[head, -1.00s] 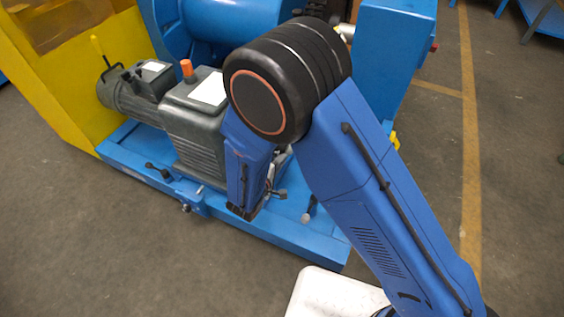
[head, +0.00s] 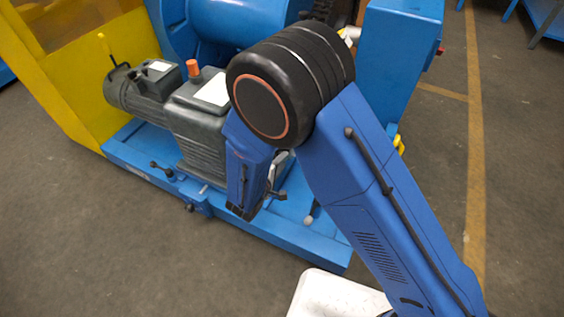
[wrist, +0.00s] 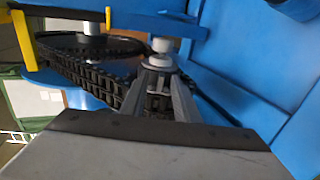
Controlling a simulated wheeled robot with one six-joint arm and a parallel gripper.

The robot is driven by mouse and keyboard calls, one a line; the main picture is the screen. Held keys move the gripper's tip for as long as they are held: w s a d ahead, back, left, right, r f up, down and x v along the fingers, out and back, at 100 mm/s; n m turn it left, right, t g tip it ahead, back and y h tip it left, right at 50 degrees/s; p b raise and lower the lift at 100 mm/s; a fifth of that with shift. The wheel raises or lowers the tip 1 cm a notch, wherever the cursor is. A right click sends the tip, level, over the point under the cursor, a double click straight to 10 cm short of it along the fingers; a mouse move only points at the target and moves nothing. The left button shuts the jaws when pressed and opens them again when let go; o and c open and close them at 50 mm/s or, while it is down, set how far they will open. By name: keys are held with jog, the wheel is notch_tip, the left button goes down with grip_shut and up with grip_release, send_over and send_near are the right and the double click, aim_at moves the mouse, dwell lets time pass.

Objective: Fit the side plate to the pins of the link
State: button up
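A black roller chain (wrist: 95,78) runs around a large dark sprocket (wrist: 75,45) in the wrist view. My gripper (wrist: 158,66) has two grey fingers that reach towards the chain's near right end. The fingertips look close together, with a light grey piece at them. I cannot tell whether they hold that piece or it lies behind them. I cannot make out the side plate or the link's pins. In the head view my arm hides the gripper and most of the chain.
A blue wall (wrist: 235,60) stands close on the right of the fingers, and a blue beam (wrist: 120,18) crosses above. In the head view a grey motor unit (head: 197,125) and a yellow panel (head: 60,75) stand left of my arm.

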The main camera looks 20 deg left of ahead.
jog(key=v, duration=1.7)
